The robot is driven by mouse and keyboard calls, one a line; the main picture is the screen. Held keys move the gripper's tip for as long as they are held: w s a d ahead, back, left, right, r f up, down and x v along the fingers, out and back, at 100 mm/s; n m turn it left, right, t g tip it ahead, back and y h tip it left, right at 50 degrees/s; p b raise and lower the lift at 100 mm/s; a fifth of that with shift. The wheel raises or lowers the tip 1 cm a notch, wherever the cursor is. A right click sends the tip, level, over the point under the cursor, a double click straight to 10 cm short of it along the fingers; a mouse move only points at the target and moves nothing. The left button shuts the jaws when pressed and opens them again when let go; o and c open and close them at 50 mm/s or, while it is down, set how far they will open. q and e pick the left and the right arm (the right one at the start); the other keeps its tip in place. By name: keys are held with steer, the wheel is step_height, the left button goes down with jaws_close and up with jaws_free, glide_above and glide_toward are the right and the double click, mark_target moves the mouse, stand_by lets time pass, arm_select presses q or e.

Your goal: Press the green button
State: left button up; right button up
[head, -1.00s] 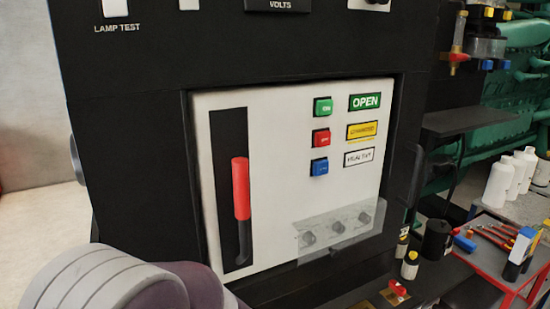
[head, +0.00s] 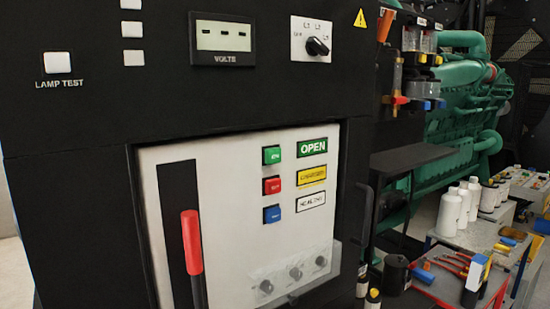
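The green button (head: 271,155) is in the head view on the white breaker panel (head: 230,220), left of a green OPEN label (head: 312,147). A red button (head: 275,180) and a blue button (head: 271,214) sit below it in a column. A red-handled lever (head: 192,243) stands in a dark slot to their left. Neither of my grippers shows in this view, and nothing covers the green button.
The panel is recessed in a black cabinet (head: 70,180). A small black shelf (head: 411,157) juts out at its right. Further right, a trolley holds white bottles (head: 449,211) and tools. A green engine (head: 465,110) stands behind.

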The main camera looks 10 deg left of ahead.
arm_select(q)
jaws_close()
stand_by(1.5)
